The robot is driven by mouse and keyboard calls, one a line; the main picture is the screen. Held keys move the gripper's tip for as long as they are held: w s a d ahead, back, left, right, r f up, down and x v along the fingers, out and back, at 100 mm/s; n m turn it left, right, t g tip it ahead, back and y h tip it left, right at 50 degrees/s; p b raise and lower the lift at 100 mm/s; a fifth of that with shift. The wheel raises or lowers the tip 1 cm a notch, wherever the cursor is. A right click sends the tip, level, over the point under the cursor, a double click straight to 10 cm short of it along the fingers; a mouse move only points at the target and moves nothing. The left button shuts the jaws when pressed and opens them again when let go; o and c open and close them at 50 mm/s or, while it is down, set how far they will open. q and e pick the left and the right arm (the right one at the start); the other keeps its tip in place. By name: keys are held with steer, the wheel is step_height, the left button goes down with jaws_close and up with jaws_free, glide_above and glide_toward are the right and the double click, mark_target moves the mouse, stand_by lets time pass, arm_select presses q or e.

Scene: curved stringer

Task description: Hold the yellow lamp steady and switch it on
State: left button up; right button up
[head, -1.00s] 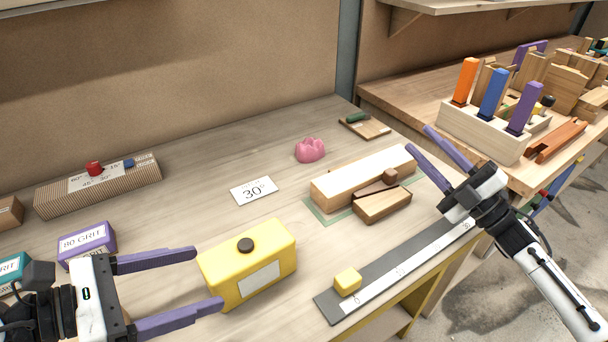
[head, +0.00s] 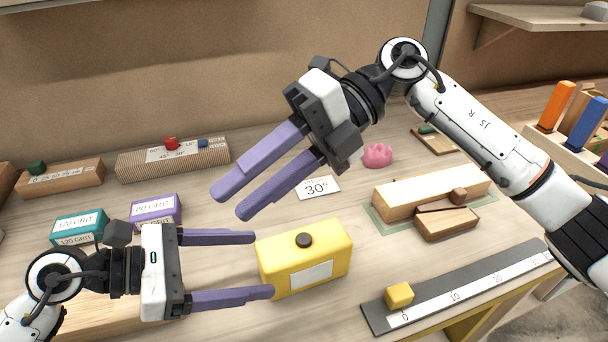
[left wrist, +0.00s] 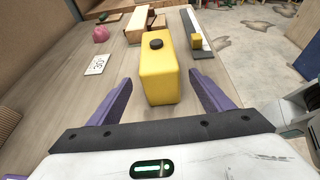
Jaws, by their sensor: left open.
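The yellow lamp (head: 306,256) is a box with a dark round button (head: 304,240) on top and a pale label on its front. It stands upright on the bench. My left gripper (head: 262,265) is open, its fingertips at the lamp's left end. In the left wrist view the lamp (left wrist: 158,75) stands ahead between the open fingers (left wrist: 160,95), its near end close to the tips. My right gripper (head: 230,204) is above the bench, up and left of the lamp's button in the head view. Its purple fingers are apart with nothing between them.
A grey ruler strip (head: 470,288) with a small yellow cube (head: 399,294) lies right of the lamp. A 30° card (head: 318,188), a pink object (head: 377,155) and wooden blocks (head: 430,190) lie behind. Purple (head: 156,211) and teal (head: 80,227) grit boxes stand left.

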mark_target(302, 259)
arm_select(q)
steer(key=shift+d, duration=0.15)
steer(key=x, duration=1)
arm_select(e)
steer(key=w+d+f+m+t+h, duration=0.1)
steer(key=w+d+t+h, duration=0.3)
steer(key=h, duration=0.7)
steer(key=shift+d+f+t, duration=0.35)
steer(key=shift+d+t, duration=0.85)
arm_select(q)
steer(key=c, duration=1.6)
arm_select(e)
jaws_close()
steer(key=shift+s, duration=0.1)
